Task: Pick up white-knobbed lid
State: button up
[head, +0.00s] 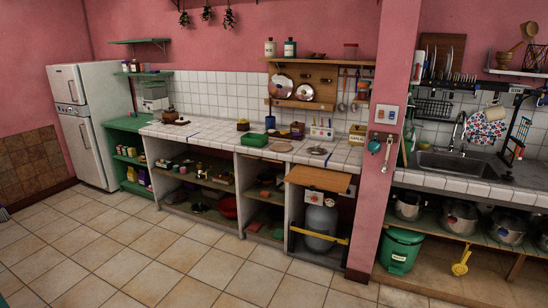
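I cannot make out a white knob for certain on any lid from this distance. Two round shiny lids hang on the wooden wall board: a larger lid (281,86) and a smaller lid (304,92). A flat round lid-like disc (318,151) lies on the tiled counter, and another round flat item (281,147) lies to its left. Dark flat round shapes (197,207) are on the low shelf under the counter, too dim to identify. My gripper is not in view.
The tiled floor (180,255) in front of the counter is open. A pink pillar (384,160) divides the tiled counter (225,139) from the sink (455,163). Large pots (458,217) stand under the sink, with a green bin (400,250) beside the pillar. A fridge (85,125) stands left.

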aim_at(316, 150)
jog(key=i+j, duration=0.15)
jog(key=i, duration=0.65)
jog(key=i+j, duration=0.15)
jog(key=i, duration=0.6)
jog(key=i+j, duration=0.15)
jog(key=i, duration=0.65)
jog(key=i+z, duration=0.2)
jog(key=i, duration=0.25)
jog(key=i+j+z, duration=0.2)
jog(key=i, duration=0.2)
jog(key=i+j+z, duration=0.15)
jog(key=i, duration=0.25)
jog(key=i+j+z, duration=0.2)
jog(key=i+j, duration=0.1)
jog(key=i, duration=0.1)
